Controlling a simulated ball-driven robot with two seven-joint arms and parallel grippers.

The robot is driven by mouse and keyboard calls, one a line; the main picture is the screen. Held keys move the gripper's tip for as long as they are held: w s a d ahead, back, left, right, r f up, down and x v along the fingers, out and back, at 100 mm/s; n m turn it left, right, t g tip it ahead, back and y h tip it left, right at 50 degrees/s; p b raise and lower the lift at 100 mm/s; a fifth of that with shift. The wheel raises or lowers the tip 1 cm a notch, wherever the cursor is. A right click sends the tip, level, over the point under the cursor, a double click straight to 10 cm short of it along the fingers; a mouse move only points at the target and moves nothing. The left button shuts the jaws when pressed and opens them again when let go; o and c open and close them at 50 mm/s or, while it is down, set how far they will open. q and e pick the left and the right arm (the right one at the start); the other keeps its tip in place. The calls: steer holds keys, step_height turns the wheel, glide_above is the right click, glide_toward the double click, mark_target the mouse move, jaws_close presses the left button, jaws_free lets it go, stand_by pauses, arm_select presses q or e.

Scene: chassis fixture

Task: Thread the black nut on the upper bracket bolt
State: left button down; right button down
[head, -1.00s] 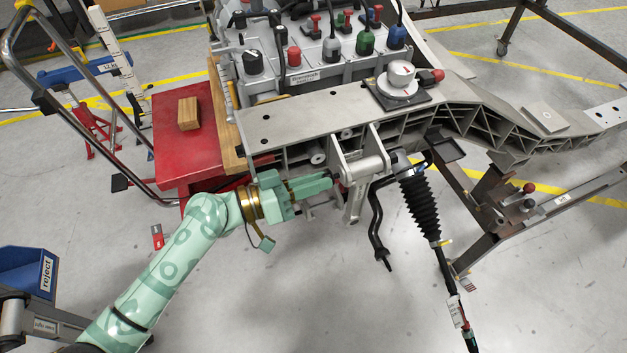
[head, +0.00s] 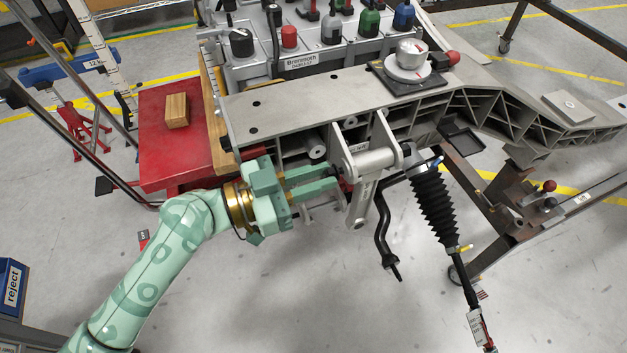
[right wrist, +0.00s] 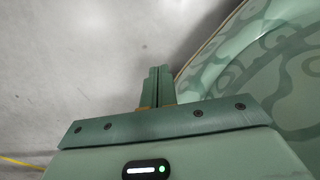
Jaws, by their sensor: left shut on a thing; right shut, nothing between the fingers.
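My left gripper (head: 338,182) comes in from the left in the head view, with its fingertips at the left side of the grey bracket (head: 372,160) on the chassis rail. It is shut on a small dark piece, the black nut (head: 345,184), mostly hidden by the fingers. The upper bracket bolt cannot be made out; I cannot tell whether the nut touches it. My right gripper (right wrist: 160,72) is shut and empty in the right wrist view, over bare floor and away from the bracket.
The long grey chassis rail (head: 300,112) runs across above my left gripper. A black rubber boot (head: 434,205) and a bent black bar (head: 384,235) hang right of the bracket. A red cabinet (head: 165,150) with a wooden block (head: 177,110) stands left.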

arm_select(q)
steer(key=shift+f+m, duration=0.15)
steer(key=shift+m, duration=0.25)
steer(key=m+b, duration=0.6)
steer(key=shift+m, duration=0.3)
arm_select(e)
steer(key=w+d+f+n+h, duration=0.1)
steer(key=w+f+n, duration=0.1)
steer(key=w, duration=0.6)
steer(key=shift+w+d, duration=0.2)
steer(key=shift+d, duration=0.1)
arm_select(q)
steer(key=shift+b, duration=0.3)
arm_select(e)
steer(key=shift+s+f, duration=0.1)
